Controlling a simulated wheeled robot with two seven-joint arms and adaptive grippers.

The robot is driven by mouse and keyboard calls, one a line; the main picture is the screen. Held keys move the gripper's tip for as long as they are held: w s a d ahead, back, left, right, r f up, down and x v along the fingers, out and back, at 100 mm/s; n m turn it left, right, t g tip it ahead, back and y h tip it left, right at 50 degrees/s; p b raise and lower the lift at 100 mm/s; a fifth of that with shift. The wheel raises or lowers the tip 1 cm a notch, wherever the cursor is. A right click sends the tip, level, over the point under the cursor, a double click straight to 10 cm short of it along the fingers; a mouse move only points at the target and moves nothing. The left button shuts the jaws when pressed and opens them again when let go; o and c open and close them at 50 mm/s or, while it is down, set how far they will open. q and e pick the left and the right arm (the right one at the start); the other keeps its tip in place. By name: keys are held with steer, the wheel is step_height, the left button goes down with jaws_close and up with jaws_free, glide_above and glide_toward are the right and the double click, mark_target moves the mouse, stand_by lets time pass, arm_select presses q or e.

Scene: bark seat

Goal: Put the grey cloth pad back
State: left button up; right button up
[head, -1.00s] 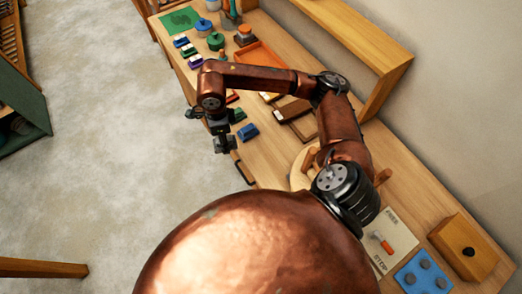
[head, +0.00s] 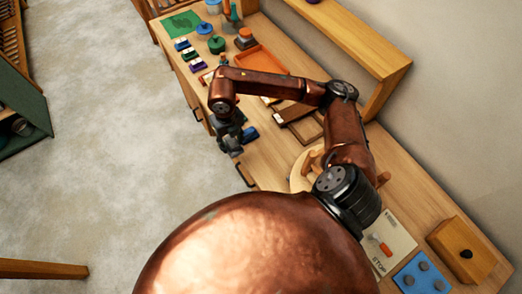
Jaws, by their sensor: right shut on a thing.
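My right gripper (head: 229,134) hangs at the front edge of the wooden bench, close to a blue block (head: 250,134). It is shut on a small dark grey piece (head: 232,151), which looks like the grey cloth pad. The piece shows just below the fingers, and its outline is partly hidden by them. I cannot tell whether it touches the bench or the blue block. My left gripper is not in view.
The bench (head: 262,172) holds an orange tray (head: 262,62), wooden frames (head: 303,122), several small coloured blocks and jars at the far end, and a wooden box (head: 462,248) at the near right. A raised shelf (head: 350,38) runs along the wall. Open floor lies left.

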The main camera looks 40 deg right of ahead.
steer(key=p, duration=0.1)
glide_toward(261, 154)
steer(key=w+a+r, duration=0.2)
steer(key=a+r, duration=0.1)
steer(key=a, duration=0.1)
steer(key=d+f, duration=0.1)
steer(key=s+d+f, duration=0.1)
steer(key=f, duration=0.1)
steer(key=d+f, duration=0.1)
steer(key=shift+s+f+p, duration=0.2)
steer(key=shift+p, duration=0.15)
steer(key=shift+s+d+f, duration=0.2)
steer(key=shift+d+f, duration=0.25)
steer(key=shift+f, duration=0.25)
step_height(261, 154, down, 4)
steer(key=shift+d+r+p, duration=0.15)
steer(key=shift+r+p, duration=0.1)
steer(key=shift+p, duration=0.35)
steer(key=shift+f, duration=0.1)
steer(key=o, duration=0.7)
steer(key=shift+f, duration=0.1)
steer(key=shift+c, duration=0.2)
steer(key=o, duration=0.5)
